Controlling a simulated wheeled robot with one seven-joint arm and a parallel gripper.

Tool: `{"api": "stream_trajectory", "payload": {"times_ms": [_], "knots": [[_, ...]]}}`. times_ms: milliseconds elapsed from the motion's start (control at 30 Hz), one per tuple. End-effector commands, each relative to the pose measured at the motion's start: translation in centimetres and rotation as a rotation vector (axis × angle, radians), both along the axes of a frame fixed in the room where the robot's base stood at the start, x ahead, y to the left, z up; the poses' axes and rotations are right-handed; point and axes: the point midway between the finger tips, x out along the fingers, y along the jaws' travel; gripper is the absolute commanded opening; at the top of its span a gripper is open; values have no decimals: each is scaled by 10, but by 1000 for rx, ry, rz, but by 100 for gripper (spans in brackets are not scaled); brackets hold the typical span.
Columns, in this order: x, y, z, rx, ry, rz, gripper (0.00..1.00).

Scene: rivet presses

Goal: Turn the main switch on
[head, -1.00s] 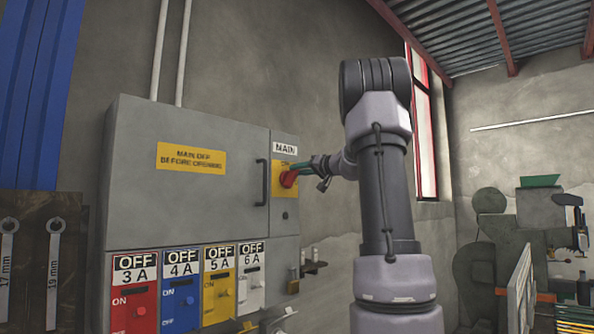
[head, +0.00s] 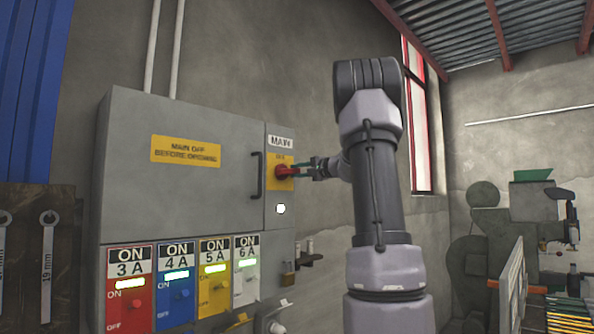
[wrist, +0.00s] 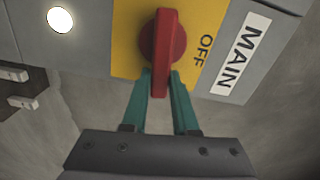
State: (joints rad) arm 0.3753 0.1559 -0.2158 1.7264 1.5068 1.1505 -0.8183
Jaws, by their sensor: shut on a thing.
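The main switch is a red rotary handle (head: 283,172) on a yellow plate, under a MAIN label (head: 281,141) on the right of the grey cabinet. In the wrist view the red handle (wrist: 162,50) has its bar between the two green fingers of my gripper (wrist: 162,92). The gripper is shut on the bar. In the head view my gripper (head: 302,167) reaches the handle from the right, and the handle points sideways toward it. A round lamp (head: 281,209) below the handle is lit white; it also shows in the wrist view (wrist: 60,20).
Below, the red 3A (head: 127,305), blue 4A (head: 175,300), yellow 5A (head: 214,291) and white 6A (head: 246,286) switches read ON with lit green bars. A cabinet door handle (head: 257,175) stands left of the main switch. Small fittings protrude at the cabinet's lower right.

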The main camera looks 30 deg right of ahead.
Motion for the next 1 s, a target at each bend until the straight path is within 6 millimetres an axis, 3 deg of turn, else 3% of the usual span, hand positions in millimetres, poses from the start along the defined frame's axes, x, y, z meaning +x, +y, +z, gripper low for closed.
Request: {"api": "stream_trajectory", "payload": {"times_ms": [300,867,900,933,1000], "knots": [[0,-1,-7,114,46,-2,0],[0,-1,-8,139,54,-2,0],[0,-1,-8,139,54,-2,43],[0,-1,-8,139,54,-2,54],[0,-1,-7,138,53,-1,57]]}}
